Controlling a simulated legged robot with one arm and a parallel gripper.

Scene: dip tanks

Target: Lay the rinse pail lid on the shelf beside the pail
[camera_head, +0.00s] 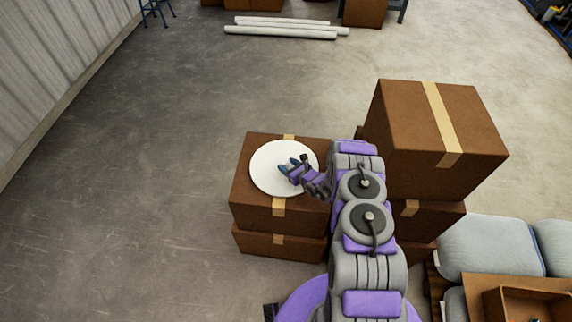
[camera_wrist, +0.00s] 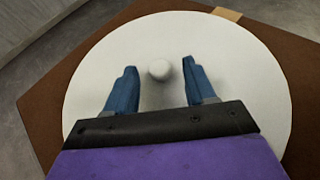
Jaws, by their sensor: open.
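A round white lid (camera_head: 264,174) lies on top of a stack of brown cardboard boxes, just left of my arm. In the wrist view the lid (camera_wrist: 235,70) fills most of the picture, with a round white knob (camera_wrist: 159,69) near its middle. My gripper (camera_head: 292,162) is over the lid. In the wrist view its two blue fingers (camera_wrist: 159,72) are open, one on each side of the knob, with a gap to it on both sides. No pail shows in either view; whether one is under the lid is hidden.
The box stack (camera_head: 278,243) carries the lid. A taller box stack (camera_head: 430,140) stands close on the right of my arm. Grey sacks (camera_head: 490,247) and an open brown box (camera_head: 530,303) are at lower right. White rolls (camera_head: 280,31) lie far back. The floor at left is clear.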

